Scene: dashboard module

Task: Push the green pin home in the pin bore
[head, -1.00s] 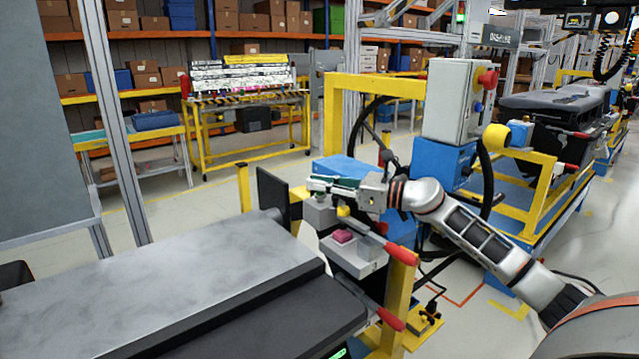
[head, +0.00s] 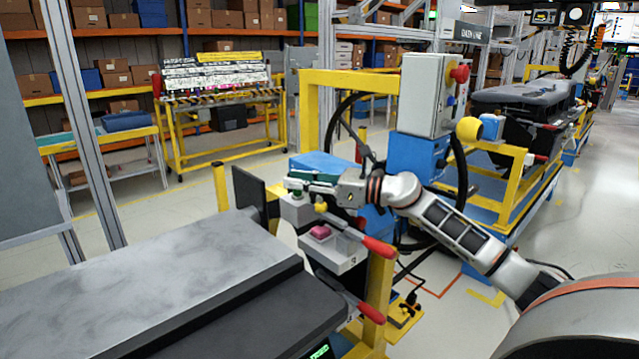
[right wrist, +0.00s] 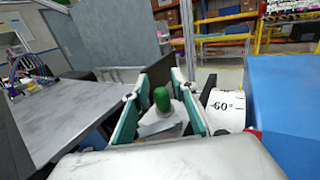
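The green pin (right wrist: 162,99) stands upright in the right wrist view, its rounded top between the two teal-padded fingers of my right gripper (right wrist: 158,108). A gap shows on each side of the pin, so the gripper looks open around it. Below the pin is a light grey block (right wrist: 160,127); the pin bore itself is hidden, and I cannot tell how deep the pin sits. My left gripper is not in view.
A grey box with a red button (head: 320,232) and red-handled clamps (head: 376,246) are close below the right arm. A blue box (head: 325,164) lies just behind the gripper. A dark upright plate (head: 249,192) and a grey-topped table (head: 150,275) are at left.

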